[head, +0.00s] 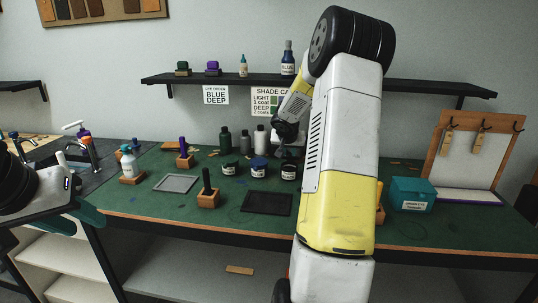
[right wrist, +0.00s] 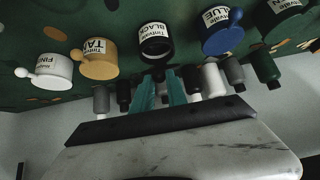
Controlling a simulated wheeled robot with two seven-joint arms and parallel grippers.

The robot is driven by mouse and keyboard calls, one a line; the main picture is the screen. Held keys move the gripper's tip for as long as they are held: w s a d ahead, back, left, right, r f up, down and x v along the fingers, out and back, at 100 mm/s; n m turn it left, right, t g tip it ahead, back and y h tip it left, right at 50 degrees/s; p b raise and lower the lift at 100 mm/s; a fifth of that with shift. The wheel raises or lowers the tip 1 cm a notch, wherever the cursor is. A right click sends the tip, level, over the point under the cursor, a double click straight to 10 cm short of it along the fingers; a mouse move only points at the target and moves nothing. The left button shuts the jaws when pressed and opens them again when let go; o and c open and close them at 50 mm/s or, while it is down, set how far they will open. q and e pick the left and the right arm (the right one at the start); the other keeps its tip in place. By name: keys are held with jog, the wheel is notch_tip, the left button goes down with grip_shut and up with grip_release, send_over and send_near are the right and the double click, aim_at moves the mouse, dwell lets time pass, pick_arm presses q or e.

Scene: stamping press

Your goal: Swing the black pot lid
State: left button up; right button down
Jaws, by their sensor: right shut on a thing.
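The black pot (head: 289,172) stands on the green bench in the head view, at the right end of the visible pot row. It also shows in the right wrist view (right wrist: 155,47), with its "BLACK" label facing the camera. My right gripper (right wrist: 163,90) is at the pot, its teal fingers shut on the black lid's small tab. In the head view my right arm comes down over the pot and hides much of the hand. My left gripper (head: 84,212) is at the left edge, away from the pots; its finger gap is unclear.
A blue pot (head: 259,168) and a green pot (head: 230,168) stand left of the black one. A tan pot (right wrist: 99,58) and a white pot (right wrist: 50,71) stand on its other side. Bottles (head: 245,141) stand behind. A dark tray (head: 267,203) lies in front.

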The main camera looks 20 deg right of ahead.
jog(key=shift+w+d+r, duration=0.35)
jog(key=shift+w+r, duration=0.3)
jog(key=shift+r, duration=0.15)
jog(key=shift+w+d+r, duration=0.35)
jog(key=shift+w+r, duration=0.1)
jog(key=shift+w, duration=0.1)
jog(key=shift+w+d+r, duration=0.35)
jog(key=shift+w+r, duration=0.05)
jog(key=shift+w, duration=0.15)
jog(key=shift+w+d+r, duration=0.2)
jog(key=shift+w+d, duration=0.2)
jog(key=shift+w, duration=0.25)
jog(key=shift+w+d+r, duration=0.15)
jog(key=shift+w+d, duration=0.2)
jog(key=shift+w, duration=0.25)
jog(key=shift+w+d, duration=0.6)
jog(key=shift+w, duration=0.35)
jog(key=c, duration=1.3)
grip_release()
